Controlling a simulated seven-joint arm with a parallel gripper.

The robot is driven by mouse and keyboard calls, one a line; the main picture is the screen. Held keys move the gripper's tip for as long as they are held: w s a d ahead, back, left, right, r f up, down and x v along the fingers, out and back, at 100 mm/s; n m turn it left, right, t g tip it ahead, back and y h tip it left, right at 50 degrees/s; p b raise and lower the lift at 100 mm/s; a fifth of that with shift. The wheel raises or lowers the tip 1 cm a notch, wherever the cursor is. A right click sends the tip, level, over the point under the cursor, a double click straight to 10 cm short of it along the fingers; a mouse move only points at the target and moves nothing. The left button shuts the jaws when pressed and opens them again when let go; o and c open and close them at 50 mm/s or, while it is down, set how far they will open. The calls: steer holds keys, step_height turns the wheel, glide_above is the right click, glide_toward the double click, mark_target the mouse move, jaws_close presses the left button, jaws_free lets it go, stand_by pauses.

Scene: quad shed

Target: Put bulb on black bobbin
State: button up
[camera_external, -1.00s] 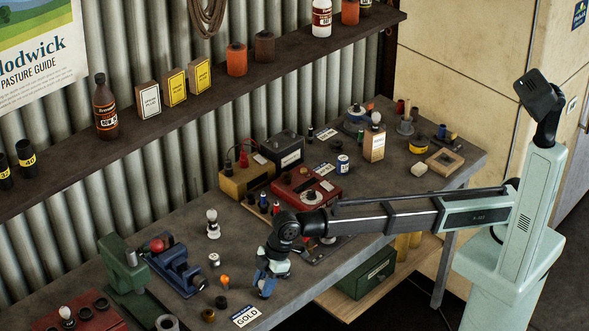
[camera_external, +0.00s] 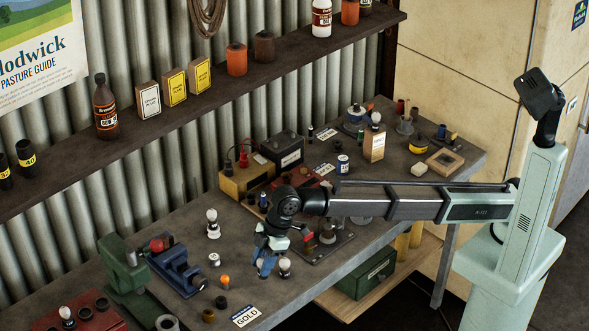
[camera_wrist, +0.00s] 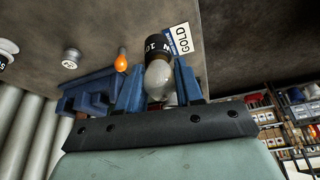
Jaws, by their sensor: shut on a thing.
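My gripper (camera_external: 269,266) is low over the front middle of the bench, its blue fingers shut on a pale glass bulb (camera_external: 285,264). In the wrist view the bulb (camera_wrist: 159,79) shows between the fingers, with a black cylinder with white lettering (camera_wrist: 158,46) at its far end. I cannot tell whether this is the bulb's cap or a separate piece. A small black bobbin (camera_external: 221,301) stands on the bench left of my gripper, apart from it, near the GOLD card (camera_external: 245,316).
An orange bulb (camera_external: 225,281) and a silver spool (camera_external: 214,260) stand left of my gripper. A blue vise (camera_external: 178,270) is farther left, a bulb on a pale base (camera_external: 213,224) behind. A red unit (camera_external: 300,180) stands behind my arm. The bench edge is close in front.

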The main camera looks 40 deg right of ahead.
steer(key=shift+r, duration=0.6)
steer(key=w+d+r+m+t, duration=0.1)
steer(key=w+d+m, duration=0.3)
steer(key=w+d, duration=1.05)
steer(key=r+m+t+h, duration=0.25)
steer(key=m+h, duration=0.25)
steer(key=m, duration=0.7)
glide_above(338, 143)
steer(key=shift+w+f, duration=0.1)
steer(key=shift+f, duration=4.85)
steer(key=shift+f, duration=0.15)
steer(key=o, duration=1)
steer(key=shift+o, duration=0.2)
